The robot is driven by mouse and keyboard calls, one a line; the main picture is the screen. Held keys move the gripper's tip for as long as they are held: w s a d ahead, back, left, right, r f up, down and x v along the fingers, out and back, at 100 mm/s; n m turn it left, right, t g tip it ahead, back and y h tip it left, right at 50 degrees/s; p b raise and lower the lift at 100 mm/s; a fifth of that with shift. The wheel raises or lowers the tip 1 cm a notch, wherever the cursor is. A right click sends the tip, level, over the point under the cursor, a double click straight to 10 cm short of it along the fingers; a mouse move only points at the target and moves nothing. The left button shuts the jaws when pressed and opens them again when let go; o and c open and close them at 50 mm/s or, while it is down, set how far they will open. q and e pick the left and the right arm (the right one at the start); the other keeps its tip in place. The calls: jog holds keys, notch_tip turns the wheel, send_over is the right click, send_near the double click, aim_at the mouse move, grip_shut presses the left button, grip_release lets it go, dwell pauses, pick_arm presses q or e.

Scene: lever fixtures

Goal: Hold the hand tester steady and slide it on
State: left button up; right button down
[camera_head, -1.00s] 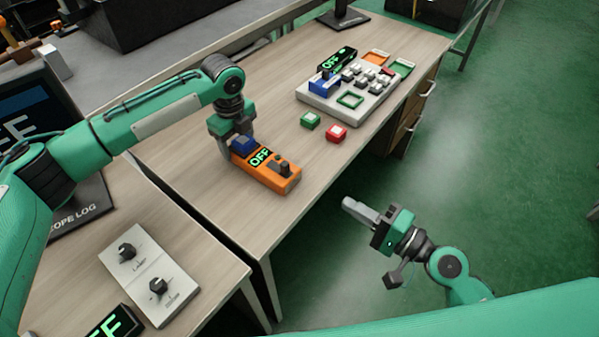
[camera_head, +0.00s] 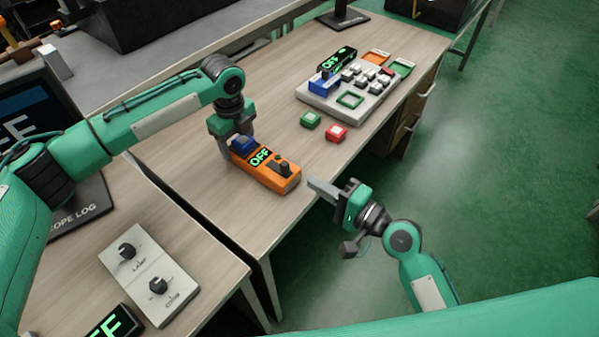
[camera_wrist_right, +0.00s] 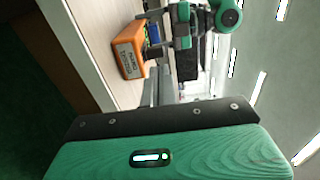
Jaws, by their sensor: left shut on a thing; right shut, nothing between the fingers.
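The orange hand tester (camera_head: 268,179) lies on the wooden bench near its front edge. Its display reads OFF in green, and a black slide knob (camera_head: 283,166) stands on its right part. My left gripper (camera_head: 236,152) is shut on the tester's left end, beside its blue part. My right gripper (camera_head: 316,188) is shut and empty, just off the bench edge to the right of the tester and apart from it. In the right wrist view the tester (camera_wrist_right: 129,52) shows its lettered end face, ahead of my right fingers (camera_wrist_right: 150,90).
A grey panel (camera_head: 375,103) with an OFF display and several switches stands farther back. A green button block (camera_head: 311,119) and a red one (camera_head: 337,133) sit between. A two-knob plate (camera_head: 140,262) lies on the nearer table. Bench between tester and blocks is clear.

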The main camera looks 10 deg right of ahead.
aim_at(288, 167)
jog(key=shift+x, duration=2.65)
jog(key=shift+x, duration=2.15)
pick_arm(q)
jog(key=shift+s+d, duration=0.1)
pick_arm(e)
jog(key=shift+s+d, duration=0.2)
jog(key=v, duration=1.3)
jog(key=shift+s+d, duration=0.2)
jog(key=shift+d, duration=0.05)
pick_arm(q)
jog(key=o, duration=1.2)
jog(key=shift+c, duration=0.2)
